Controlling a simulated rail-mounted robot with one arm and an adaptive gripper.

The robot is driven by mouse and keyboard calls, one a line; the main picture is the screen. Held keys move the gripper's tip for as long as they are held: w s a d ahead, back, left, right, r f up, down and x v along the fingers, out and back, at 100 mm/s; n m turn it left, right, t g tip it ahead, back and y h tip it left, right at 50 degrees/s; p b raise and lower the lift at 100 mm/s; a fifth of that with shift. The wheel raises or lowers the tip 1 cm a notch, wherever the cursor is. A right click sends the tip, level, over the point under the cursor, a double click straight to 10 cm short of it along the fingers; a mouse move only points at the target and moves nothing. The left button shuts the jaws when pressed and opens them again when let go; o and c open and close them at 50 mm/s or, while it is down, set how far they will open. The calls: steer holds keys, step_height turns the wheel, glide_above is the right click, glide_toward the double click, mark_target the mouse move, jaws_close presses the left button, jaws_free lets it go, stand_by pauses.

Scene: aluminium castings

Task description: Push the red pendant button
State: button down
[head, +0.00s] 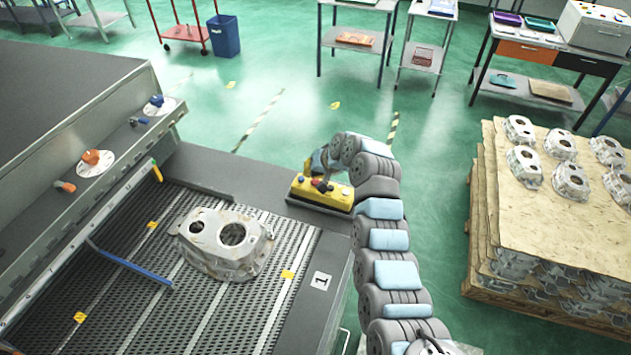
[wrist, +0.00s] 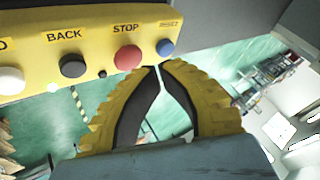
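The yellow pendant (head: 322,194) lies on the dark ledge beside the mesh bed in the head view. In the wrist view the pendant (wrist: 90,35) crosses the upper left. Its red button (wrist: 128,58) is labelled STOP, between a black BACK button (wrist: 72,66) and a blue RESET button (wrist: 165,47). My gripper (wrist: 159,66) has its yellow, dark-padded fingers brought together at the tips, with nothing between them. In the picture the tips are just right of the red button and below the blue one. I cannot tell whether they touch the pendant.
A casting (head: 224,242) sits on the mesh bed (head: 180,310) left of the pendant. A blue rod (head: 130,263) and orange knobs (head: 97,157) are further left. A pallet stack (head: 487,215) with castings stands at right. Green floor is open behind the pendant.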

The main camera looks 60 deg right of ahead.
mark_target(312, 180)
steer(key=shift+f, duration=0.1)
stand_by(0.3)
steer(key=shift+f+b, duration=0.35)
steer(key=shift+f+b, duration=0.3)
steer(key=shift+f, duration=0.15)
stand_by(0.9)
stand_by(0.3)
steer(key=shift+r, duration=0.9)
steer(key=shift+r+p, duration=0.8)
steer(key=shift+r, duration=1.7)
steer(key=shift+w, duration=0.1)
